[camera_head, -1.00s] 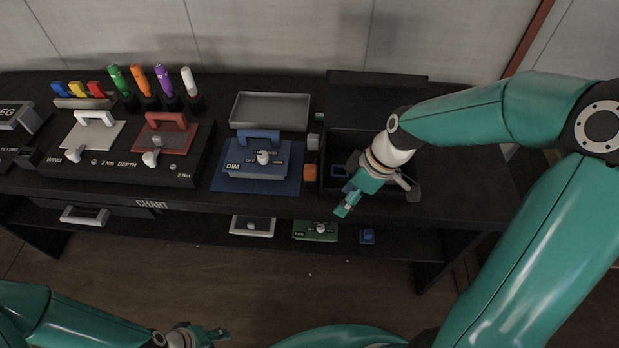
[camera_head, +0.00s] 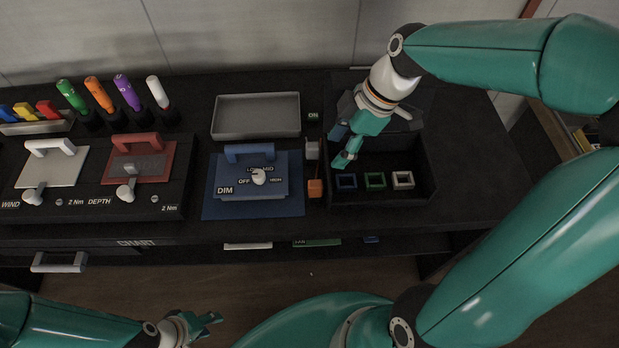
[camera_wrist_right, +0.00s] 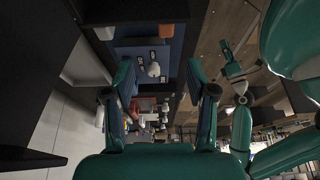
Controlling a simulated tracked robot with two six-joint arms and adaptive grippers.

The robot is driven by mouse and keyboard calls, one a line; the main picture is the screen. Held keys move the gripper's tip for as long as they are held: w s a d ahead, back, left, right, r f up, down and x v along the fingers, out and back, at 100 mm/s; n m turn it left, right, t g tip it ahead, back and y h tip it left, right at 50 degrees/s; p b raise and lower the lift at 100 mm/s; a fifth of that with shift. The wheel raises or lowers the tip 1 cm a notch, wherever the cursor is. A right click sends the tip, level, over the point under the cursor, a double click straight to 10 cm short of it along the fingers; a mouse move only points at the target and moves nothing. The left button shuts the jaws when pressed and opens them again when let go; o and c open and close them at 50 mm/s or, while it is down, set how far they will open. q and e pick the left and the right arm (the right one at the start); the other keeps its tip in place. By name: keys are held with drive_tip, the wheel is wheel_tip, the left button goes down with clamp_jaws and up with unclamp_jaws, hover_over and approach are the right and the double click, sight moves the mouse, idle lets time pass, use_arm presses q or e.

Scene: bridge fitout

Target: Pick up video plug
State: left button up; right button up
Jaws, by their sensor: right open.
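No label marks a video plug, so I cannot tell which piece it is. Candidates in the head view are a small orange block (camera_head: 315,188) and a grey block (camera_head: 312,149), at the left side of an open black box (camera_head: 434,165). Blue (camera_head: 346,181), green (camera_head: 374,180) and white (camera_head: 403,180) square frames sit inside that box. My right gripper (camera_head: 344,146) is open and empty, above the box's left part, right of the two blocks. Its spread fingers also show in the right wrist view (camera_wrist_right: 162,85). My left gripper (camera_head: 207,322) is low at the front; its jaw gap is unclear.
A blue DIM panel (camera_head: 225,205) with a white knob lies left of the box. A grey tray (camera_head: 256,134) stands behind it. WIND (camera_head: 65,165) and DEPTH (camera_head: 168,170) panels and several coloured markers are further left. A lower shelf shows below; the counter right of the box is clear.

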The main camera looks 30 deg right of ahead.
sight(311, 191)
drive_tip(key=x, duration=1)
drive_tip(key=shift+s+f, duration=0.25)
drive_tip(key=shift+f, duration=0.05)
drive_tip(key=x, duration=0.1)
drive_tip(key=p+x, duration=0.1)
drive_tip(key=x, duration=0.2)
drive_tip(key=shift+s+a+f, duration=0.2)
drive_tip(key=shift+s+f, duration=0.05)
drive_tip(key=shift+s, duration=0.05)
drive_tip(key=shift+w+a+f, duration=0.15)
drive_tip(key=shift+f, duration=0.3)
clamp_jaws()
